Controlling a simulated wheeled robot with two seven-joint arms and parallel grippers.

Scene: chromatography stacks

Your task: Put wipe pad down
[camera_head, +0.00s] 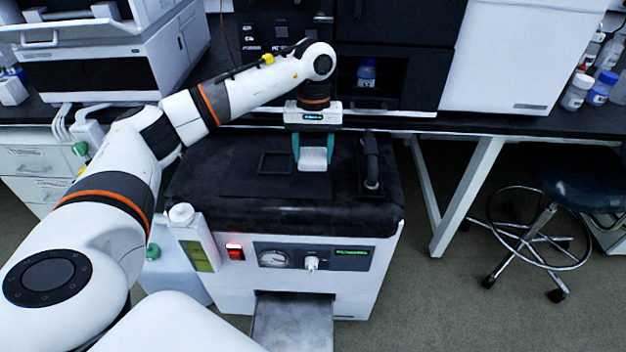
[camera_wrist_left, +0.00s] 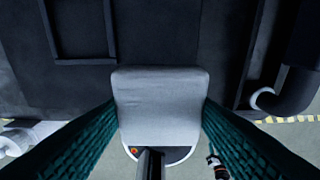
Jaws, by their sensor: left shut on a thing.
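The wipe pad (camera_head: 313,158) is a small white block between the teal fingers of my left gripper (camera_head: 313,152). In the left wrist view, the pad (camera_wrist_left: 160,105) fills the middle as a pale rounded slab, with a textured teal finger of the left gripper (camera_wrist_left: 160,125) against each side. The gripper points down over the black top of a white machine (camera_head: 240,180). I cannot tell whether the pad touches that top. My right gripper is in neither view.
A shallow square black frame (camera_head: 276,163) lies left of the pad on the machine top. A black handle (camera_head: 371,160) stands to the right. A white bottle (camera_head: 190,235) is at the machine's front left. A bench with instruments (camera_head: 420,118) stands behind. A stool (camera_head: 545,220) is at right.

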